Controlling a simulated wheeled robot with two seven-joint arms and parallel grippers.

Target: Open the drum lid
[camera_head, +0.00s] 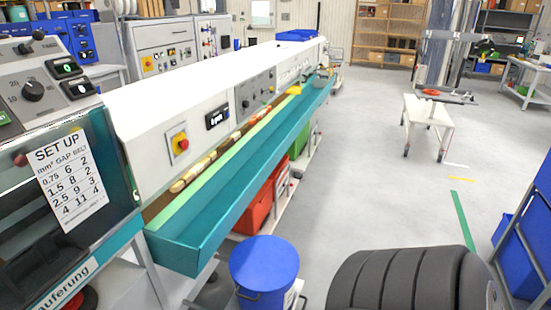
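A blue drum (247,300) stands on the floor at the bottom centre, in front of the long machine. Its round blue lid (265,262) is on top and looks shut and flat. A thin dark wire handle shows on the drum's left side, and a pale label shows on its right side. The lower part of the drum is cut off by the bottom edge of the view. Neither of my grippers is in view.
A long machine with a teal trough (245,190) runs behind the drum. A red bin (262,205) stands under it. A dark ribbed rounded thing (400,280) fills the bottom right of centre. A white cart (428,112) stands farther back. Clear floor lies between.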

